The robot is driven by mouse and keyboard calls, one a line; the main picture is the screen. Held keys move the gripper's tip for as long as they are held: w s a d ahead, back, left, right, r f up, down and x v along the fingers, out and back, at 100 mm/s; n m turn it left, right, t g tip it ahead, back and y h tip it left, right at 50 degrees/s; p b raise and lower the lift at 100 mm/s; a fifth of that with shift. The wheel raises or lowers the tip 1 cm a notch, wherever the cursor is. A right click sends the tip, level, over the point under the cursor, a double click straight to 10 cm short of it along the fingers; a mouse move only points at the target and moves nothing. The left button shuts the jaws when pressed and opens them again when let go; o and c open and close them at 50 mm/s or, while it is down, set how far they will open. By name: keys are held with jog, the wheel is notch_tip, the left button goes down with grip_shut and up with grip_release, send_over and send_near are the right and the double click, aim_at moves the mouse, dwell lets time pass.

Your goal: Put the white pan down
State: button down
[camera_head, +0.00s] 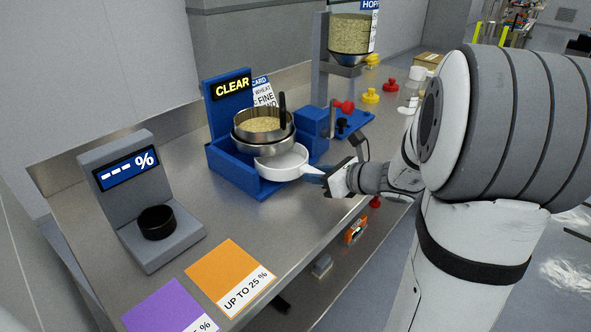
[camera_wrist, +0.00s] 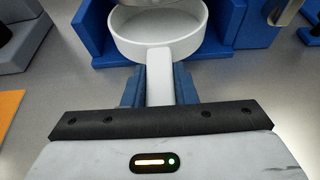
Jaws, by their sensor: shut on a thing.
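The white pan (camera_head: 282,163) is at the front of the blue sieve stand (camera_head: 228,165), below a metal sieve (camera_head: 263,130) with grain in it. Its bowl (camera_wrist: 186,46) looks empty in the wrist view. My gripper (camera_head: 317,176) is shut on the pan's handle, and the two blue fingers (camera_wrist: 158,88) sit on either side of it. The pan looks level. Whether it touches the stand's base cannot be told, and the back of its bowl is partly hidden under the sieve.
A grey meter with a "--- %" display (camera_head: 128,171) and a black round cup (camera_head: 156,222) stands at left. An orange card (camera_head: 231,277) and a purple card (camera_head: 170,308) lie at the front. A grain hopper (camera_head: 349,37) stands behind. Bare steel counter (camera_head: 235,222) lies between stand and cards.

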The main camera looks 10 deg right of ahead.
aim_at(309, 169)
jog(key=w+a, duration=0.2)
jog(key=shift+w, duration=0.4)
jog(key=shift+w+a, duration=0.85)
jog(key=shift+w, duration=0.2)
jog(key=shift+w+f, duration=0.15)
jog(key=shift+f, duration=0.6)
jog(key=shift+f+b, duration=0.25)
jog(key=shift+b, duration=0.15)
jog(key=c, duration=1.2)
grip_release()
jog(key=shift+r, duration=0.1)
jog(key=shift+o, duration=0.2)
